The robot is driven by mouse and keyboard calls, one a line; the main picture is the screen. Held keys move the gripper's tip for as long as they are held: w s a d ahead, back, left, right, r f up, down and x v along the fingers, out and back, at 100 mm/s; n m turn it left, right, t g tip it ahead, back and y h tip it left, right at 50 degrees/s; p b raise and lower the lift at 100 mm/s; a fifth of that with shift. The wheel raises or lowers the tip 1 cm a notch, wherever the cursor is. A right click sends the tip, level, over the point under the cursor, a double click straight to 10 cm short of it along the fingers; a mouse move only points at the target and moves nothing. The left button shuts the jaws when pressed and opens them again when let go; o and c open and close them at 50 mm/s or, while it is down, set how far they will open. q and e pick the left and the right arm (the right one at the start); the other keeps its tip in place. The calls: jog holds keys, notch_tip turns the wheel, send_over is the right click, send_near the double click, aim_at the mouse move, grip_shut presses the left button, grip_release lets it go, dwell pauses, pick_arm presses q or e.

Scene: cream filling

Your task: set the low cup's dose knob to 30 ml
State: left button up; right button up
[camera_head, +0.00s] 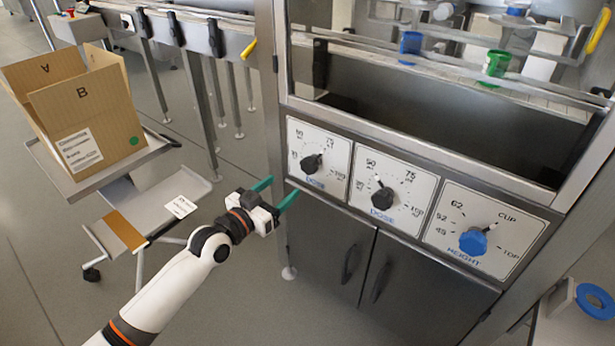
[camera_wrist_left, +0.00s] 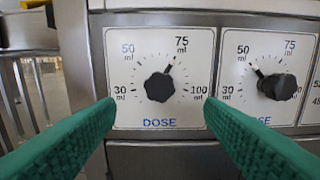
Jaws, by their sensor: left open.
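Two black dose knobs sit on white plates on the machine front. The left dose knob (camera_head: 312,163) also shows in the left wrist view (camera_wrist_left: 158,87), its pointer up and right, close to the 75 ml mark. The middle dose knob (camera_head: 382,197) also shows in the left wrist view (camera_wrist_left: 277,87), its pointer up and left, close to 50 ml. I cannot tell which one serves the low cup. My left gripper (camera_head: 277,192), with green fingers, is open and empty. It stands in front of the left plate, apart from it, with that knob between its fingertips in the wrist view.
A blue height knob (camera_head: 473,241) on the right plate points towards CUP. A blue cup (camera_head: 410,44) and a green cup (camera_head: 495,65) stand on the line above. A cardboard box (camera_head: 85,120) is on a cart at left. Cabinet doors (camera_head: 325,250) lie below the plates.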

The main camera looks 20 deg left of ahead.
aim_at(306, 167)
pick_arm(q)
jog(key=b+x, duration=0.2)
jog(key=x, duration=0.8)
jog(key=shift+w+f, duration=0.1)
jog(key=shift+w, duration=0.1)
jog(key=shift+w+d, duration=0.2)
jog(key=shift+w, duration=0.25)
jog(key=c, duration=1)
